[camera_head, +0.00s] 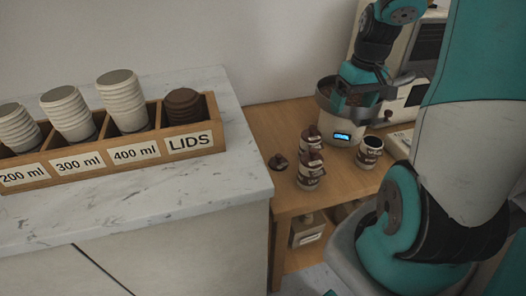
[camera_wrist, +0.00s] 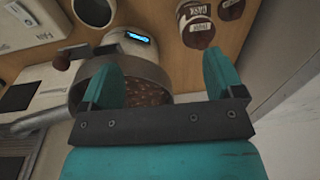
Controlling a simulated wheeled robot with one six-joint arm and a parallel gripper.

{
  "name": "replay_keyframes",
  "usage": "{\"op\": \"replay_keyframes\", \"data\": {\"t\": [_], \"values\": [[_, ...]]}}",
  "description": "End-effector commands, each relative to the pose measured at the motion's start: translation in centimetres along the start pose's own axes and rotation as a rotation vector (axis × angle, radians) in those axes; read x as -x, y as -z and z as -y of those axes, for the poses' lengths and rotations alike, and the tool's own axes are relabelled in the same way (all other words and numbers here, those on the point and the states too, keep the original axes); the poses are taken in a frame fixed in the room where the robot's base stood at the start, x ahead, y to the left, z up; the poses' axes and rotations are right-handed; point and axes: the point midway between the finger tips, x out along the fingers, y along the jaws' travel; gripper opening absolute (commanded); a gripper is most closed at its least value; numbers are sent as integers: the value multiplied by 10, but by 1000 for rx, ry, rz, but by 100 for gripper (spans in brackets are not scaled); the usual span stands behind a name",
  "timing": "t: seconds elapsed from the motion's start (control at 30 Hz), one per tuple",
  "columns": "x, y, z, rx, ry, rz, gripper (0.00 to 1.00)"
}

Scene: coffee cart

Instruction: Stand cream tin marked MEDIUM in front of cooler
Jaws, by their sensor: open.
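Several small cream tins with brown bands stand on the wooden table in the head view: a rear tin (camera_head: 311,136), a front tin (camera_head: 309,178) and a dark-topped tin (camera_head: 370,146) nearer the grinder. Their labels are too small to read there. In the wrist view a labelled tin (camera_wrist: 195,22) is at the top, its label turned and possibly reading DARK. I cannot make out MEDIUM on any tin. My gripper (camera_wrist: 162,80) is open and empty, over the grinder's bean hopper (camera_wrist: 138,92). I cannot identify the cooler.
The grinder (camera_head: 343,132) has a lit display. A dark knobbed lid (camera_head: 278,161) lies left of the tins. A rack of cups and lids (camera_head: 100,160) stands on the marble counter (camera_head: 190,225). A white machine (camera_head: 398,112) is behind. My arm hides the right side.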

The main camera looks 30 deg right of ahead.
Motion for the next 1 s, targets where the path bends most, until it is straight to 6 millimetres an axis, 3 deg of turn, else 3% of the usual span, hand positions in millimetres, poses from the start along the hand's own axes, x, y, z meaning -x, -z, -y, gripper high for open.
{"op": "replay_keyframes", "data": {"t": [0.03,0.13,0.2,0.3,0.4,0.5,0.6,1.0], "values": [[12,3,48,101,27,-22,87],[31,-13,142,290,101,-46,87],[43,-40,198,421,156,-52,87],[58,-89,258,592,229,-44,87],[68,-136,293,726,288,-28,87],[74,-170,309,813,325,-10,87],[76,-188,316,857,344,1,87],[77,-191,317,865,348,4,87]]}}
